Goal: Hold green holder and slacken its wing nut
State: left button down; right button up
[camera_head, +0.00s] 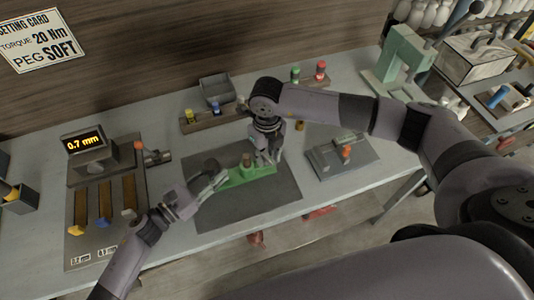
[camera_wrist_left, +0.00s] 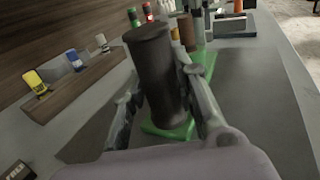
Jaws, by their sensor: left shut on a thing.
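The green holder (camera_head: 252,176) lies on the dark mat near the middle of the table. In the left wrist view its green base (camera_wrist_left: 170,130) shows under an upright dark brown cylinder (camera_wrist_left: 157,75). My left gripper (camera_head: 214,177) is at the holder's left end, shut with its fingers on both sides of this cylinder. A smaller brown post (camera_head: 246,160) stands midway along the holder. My right gripper (camera_head: 268,155) points down at the holder's right end. Its fingertips are small and partly hidden, so their opening is unclear. I cannot make out the wing nut.
A grey fixture (camera_head: 342,157) with an orange knob stands to the right. A wooden rack (camera_head: 215,118) with coloured pieces is behind. A gauge board (camera_head: 105,225) with a 0.7 mm display (camera_head: 84,143) is at left. The front of the dark mat (camera_head: 240,212) is clear.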

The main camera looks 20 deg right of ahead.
jog(key=shift+c, duration=0.3)
grip_shut()
dwell(0.3)
